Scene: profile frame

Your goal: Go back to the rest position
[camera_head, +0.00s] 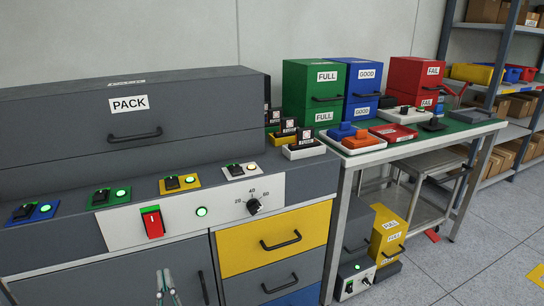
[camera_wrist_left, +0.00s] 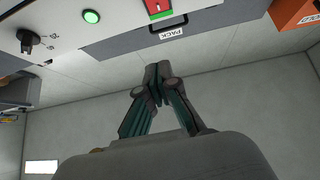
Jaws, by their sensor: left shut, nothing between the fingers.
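My left gripper (camera_head: 166,284) shows at the bottom of the head view, in front of the grey cabinet (camera_head: 120,268). Its fingers point up and are shut with nothing between them. The left wrist view also shows the left gripper (camera_wrist_left: 157,72) with its fingertips together, apart from the panel. That view is turned over, with the PACK drawer and the panel at its top. My right gripper is in neither view.
A grey PACK drawer (camera_head: 158,127) stands above a white panel with a red switch (camera_head: 152,221) and a dial (camera_head: 253,206). A yellow drawer (camera_head: 273,240) is below. A green-topped table (camera_head: 450,133) with coloured boxes stands to the right. The floor (camera_head: 480,255) at lower right is mostly clear.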

